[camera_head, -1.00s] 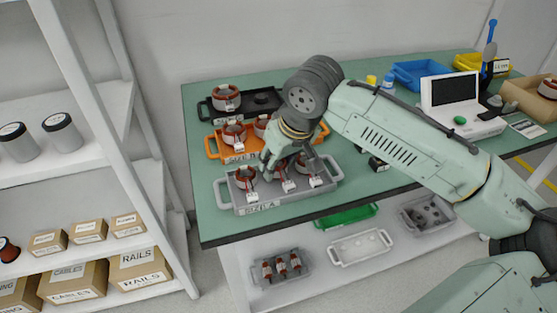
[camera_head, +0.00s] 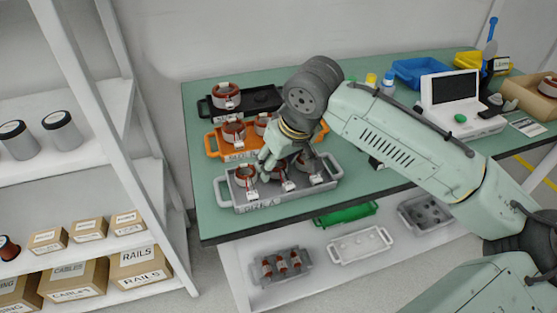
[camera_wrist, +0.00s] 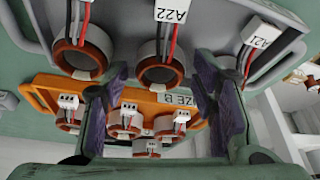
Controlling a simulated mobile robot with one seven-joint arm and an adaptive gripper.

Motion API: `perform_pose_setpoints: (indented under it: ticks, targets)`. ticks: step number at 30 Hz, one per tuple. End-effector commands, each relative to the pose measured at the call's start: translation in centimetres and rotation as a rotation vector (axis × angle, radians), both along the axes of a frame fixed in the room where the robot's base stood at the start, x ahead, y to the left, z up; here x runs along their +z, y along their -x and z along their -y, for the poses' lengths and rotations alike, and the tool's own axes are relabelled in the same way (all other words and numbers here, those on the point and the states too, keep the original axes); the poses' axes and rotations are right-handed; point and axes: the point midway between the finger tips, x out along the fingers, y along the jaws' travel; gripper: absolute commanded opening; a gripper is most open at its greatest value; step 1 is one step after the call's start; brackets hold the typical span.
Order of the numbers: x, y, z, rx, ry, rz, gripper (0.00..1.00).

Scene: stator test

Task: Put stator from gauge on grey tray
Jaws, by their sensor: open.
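The grey tray (camera_head: 299,194) lies at the front left of the green table and holds three copper-and-grey stators with white tags: left (camera_head: 246,177), middle (camera_head: 279,174) and right (camera_head: 307,164). My gripper (camera_head: 270,162) is over this tray near the middle stator. In the wrist view my gripper (camera_wrist: 162,68) is open, with the middle stator (camera_wrist: 160,74), tagged A22, showing between its dark finger pads. The left stator (camera_wrist: 80,52) is clear of the fingers; the right one is partly hidden by a finger. I cannot make out a gauge with certainty; my arm covers part of the table.
An orange tray (camera_head: 211,146) with stators lies just behind the grey tray. Behind it is a black tray (camera_head: 262,100) with one stator. A white device with a screen (camera_head: 455,100) and a blue bin (camera_head: 420,70) stand right. More trays rest on the lower shelf.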

Motion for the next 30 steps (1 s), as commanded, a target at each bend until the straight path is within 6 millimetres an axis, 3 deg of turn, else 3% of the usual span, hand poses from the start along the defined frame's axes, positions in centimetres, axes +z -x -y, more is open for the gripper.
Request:
perform_pose_setpoints:
  ticks: [17, 30]
  targets:
    - [0.2, 0.0, 0.0, 0.0, 0.0, 0.0, 0.53]
    - [2.3, 0.0, 0.0, 0.0, 0.0, 0.0, 0.53]
